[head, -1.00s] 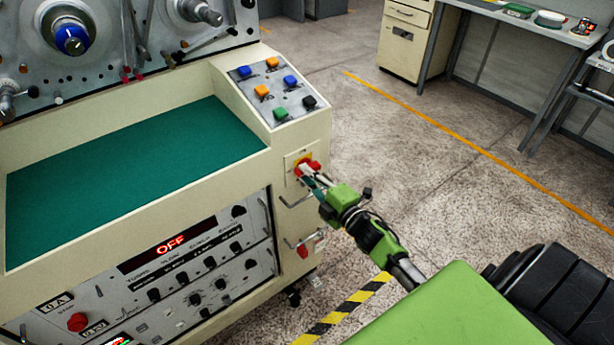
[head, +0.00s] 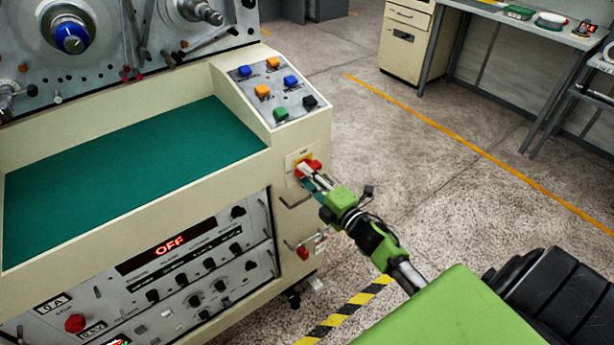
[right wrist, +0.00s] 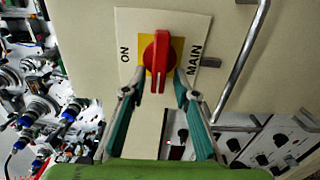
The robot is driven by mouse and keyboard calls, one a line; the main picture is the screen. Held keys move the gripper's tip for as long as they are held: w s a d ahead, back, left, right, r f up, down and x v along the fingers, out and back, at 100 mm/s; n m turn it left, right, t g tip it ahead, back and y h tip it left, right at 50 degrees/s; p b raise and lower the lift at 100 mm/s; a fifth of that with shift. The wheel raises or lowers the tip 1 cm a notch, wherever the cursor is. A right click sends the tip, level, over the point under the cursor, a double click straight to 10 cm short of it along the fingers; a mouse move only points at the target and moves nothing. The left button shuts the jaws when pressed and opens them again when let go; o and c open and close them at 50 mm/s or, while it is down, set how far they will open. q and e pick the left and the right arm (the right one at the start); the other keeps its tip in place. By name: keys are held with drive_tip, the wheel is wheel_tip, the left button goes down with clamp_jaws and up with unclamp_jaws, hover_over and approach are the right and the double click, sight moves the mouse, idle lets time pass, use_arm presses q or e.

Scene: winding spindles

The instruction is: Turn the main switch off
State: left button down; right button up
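The main switch is a red rotary knob (right wrist: 157,58) on a yellow square, on a white plate marked ON and MAIN. Its handle runs up and down in the right wrist view, between the two words. In the head view the red knob (head: 313,164) sits on the cream machine's right front, partly covered by the fingers. My right gripper (right wrist: 159,80) is open, with one fingertip on each side of the handle's lower end. A gap shows between the fingers and the handle. The right gripper also shows in the head view (head: 308,172). My left gripper is not in view.
A metal bar handle (head: 297,203) protrudes just below the switch. A sloped panel (head: 272,88) with coloured buttons is above it. The floor right of the machine is open, with a yellow line and a striped strip (head: 345,308).

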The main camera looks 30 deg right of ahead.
drive_tip(key=s+d, duration=0.1)
drive_tip(key=s, duration=1.1)
idle(0.5)
drive_tip(key=s+a+f+m+g+h, duration=0.1)
drive_tip(key=s+f+m+g, duration=0.25)
drive_tip(key=f, duration=0.65)
drive_tip(key=s+a+f+m+g+h, duration=0.1)
drive_tip(key=s+f+m+g, duration=0.2)
drive_tip(key=f, duration=0.8)
drive_tip(key=s+a+f+m+g+h, duration=0.1)
drive_tip(key=s+f+m, duration=0.3)
drive_tip(key=f, duration=0.6)
drive_tip(key=s+a+f+m+g, duration=0.2)
drive_tip(key=s+f, duration=0.4)
drive_tip(key=s, duration=0.4)
drive_tip(key=s+a+f+m+g+y, duration=0.1)
drive_tip(key=s+a+f+g, duration=0.3)
drive_tip(key=s, duration=0.5)
drive_tip(key=s+a+f+m+g, duration=0.3)
drive_tip(key=s+a+f, duration=0.1)
drive_tip(key=s+f, duration=0.5)
drive_tip(key=shift+s, duration=0.8)
drive_tip(key=shift+g, duration=0.25)
